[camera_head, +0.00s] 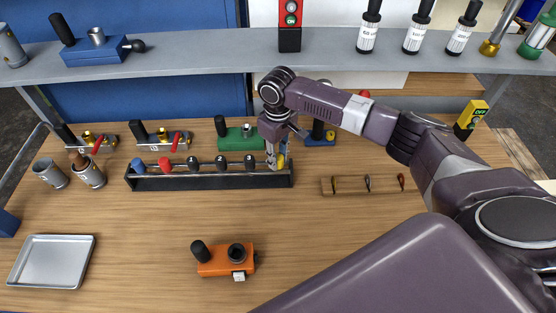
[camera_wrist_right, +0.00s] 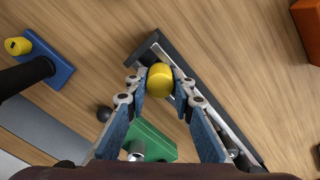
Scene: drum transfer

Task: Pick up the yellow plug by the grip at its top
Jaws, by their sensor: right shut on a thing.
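The yellow plug (camera_head: 282,161) is at the right end of a black rack (camera_head: 215,182) on the wooden table. My right gripper (camera_head: 276,163) points down at it from above. In the right wrist view, the plug's rounded yellow top (camera_wrist_right: 160,80) sits between the two fingertips of the right gripper (camera_wrist_right: 158,86), which are shut on it. The plug's lower part is hidden, so I cannot tell whether it is still seated in the rack. My left gripper is not in view.
Blue, red and black plugs (camera_head: 193,163) stand along the rack to the left. A green block (camera_head: 236,138) is close behind it. An orange block (camera_head: 222,262) stands in front, and a wooden strip (camera_head: 370,185) lies to the right. A grey shelf (camera_head: 200,52) spans the back.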

